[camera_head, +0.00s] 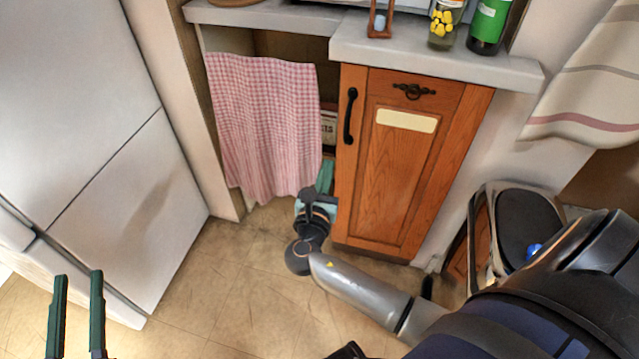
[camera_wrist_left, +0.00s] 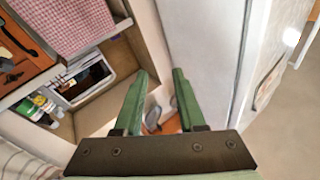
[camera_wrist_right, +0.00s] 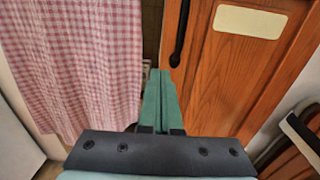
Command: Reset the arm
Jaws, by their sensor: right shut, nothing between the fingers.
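My right arm (camera_head: 360,285) reaches in from the lower right in the head view. Its gripper (camera_head: 326,172) points up at the gap between the checked cloth and the wooden cabinet door. In the right wrist view the green fingers (camera_wrist_right: 159,85) are together with nothing between them. My left gripper (camera_head: 78,280) shows at the lower left of the head view, its green fingers apart. In the left wrist view the fingers (camera_wrist_left: 160,85) are also spread, with empty space between them.
A red-and-white checked cloth (camera_head: 262,120) hangs under the counter (camera_head: 440,55). The wooden cabinet (camera_head: 398,165) has a black handle (camera_head: 350,115). A white fridge (camera_head: 85,110) stands at left. A bin (camera_head: 525,225) is at right. Bare tiled floor (camera_head: 230,290) lies between.

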